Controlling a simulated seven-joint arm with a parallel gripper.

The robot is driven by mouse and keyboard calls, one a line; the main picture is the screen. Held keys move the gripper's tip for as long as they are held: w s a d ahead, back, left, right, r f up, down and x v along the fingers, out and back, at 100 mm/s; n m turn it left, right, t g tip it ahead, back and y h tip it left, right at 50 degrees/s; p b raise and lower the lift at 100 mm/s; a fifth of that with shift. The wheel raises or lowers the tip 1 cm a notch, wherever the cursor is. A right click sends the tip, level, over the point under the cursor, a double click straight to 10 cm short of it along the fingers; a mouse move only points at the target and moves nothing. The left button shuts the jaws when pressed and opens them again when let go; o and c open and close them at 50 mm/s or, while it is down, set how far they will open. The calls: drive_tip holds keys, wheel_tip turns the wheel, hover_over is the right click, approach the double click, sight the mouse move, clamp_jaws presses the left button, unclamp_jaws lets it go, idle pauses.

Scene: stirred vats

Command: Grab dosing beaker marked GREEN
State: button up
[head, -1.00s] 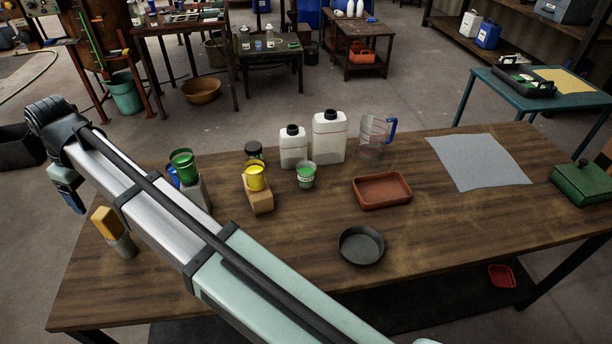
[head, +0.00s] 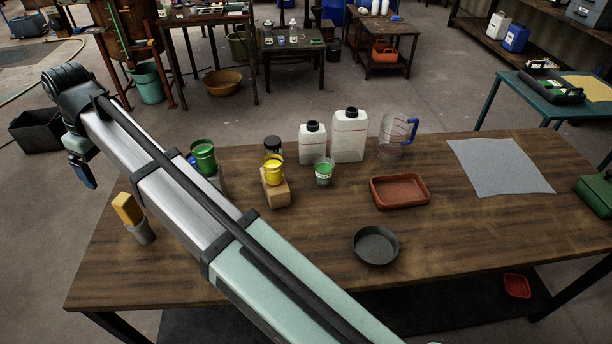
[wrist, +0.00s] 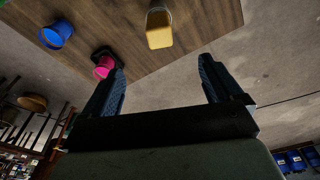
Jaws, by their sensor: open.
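A green cup (head: 203,155) stands raised on a grey block, partly behind my arm in the head view. A small clear cup with green in it (head: 324,172) stands on the table in front of the white bottles. I cannot read markings on either. A yellow cup (head: 273,172) sits on a wooden block. A blue cup (head: 191,159) is mostly hidden beside the green one; a blue cup also shows in the wrist view (wrist: 56,36), with a magenta cup (wrist: 103,68). My gripper (wrist: 161,70) is open and empty, beyond the table's left edge, apart from all cups.
A grey holder with a yellow-orange block (head: 127,208) stands near the table's left end. Two white bottles (head: 348,137), a jug (head: 396,138), a red tray (head: 400,190) and a dark pan (head: 376,245) stand farther right.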

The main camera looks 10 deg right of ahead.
drive_tip(key=w+d+r+m, duration=0.1)
drive_tip(key=w+d+m, duration=0.8)
drive_tip(key=d, duration=0.3)
drive_tip(key=m+h, duration=0.2)
drive_tip(key=m, duration=2.8)
hover_over(324, 172)
drive_tip(key=w, duration=0.3)
drive_tip(key=shift+g, duration=0.4)
drive_tip(key=f, duration=2.2)
drive_tip(key=shift+s+d, duration=0.15)
drive_tip(key=shift+s, duration=0.05)
drive_tip(key=shift+w+d+f, duration=0.1)
drive_tip(key=shift+w+f, duration=0.05)
drive_tip(key=shift+f, duration=1.15)
drive_tip(key=shift+w+f, duration=0.1)
drive_tip(key=shift+f, duration=1.15)
drive_tip(key=c, duration=1.1)
drive_tip(key=shift+r, duration=0.1)
drive_tip(key=shift+c, duration=0.2)
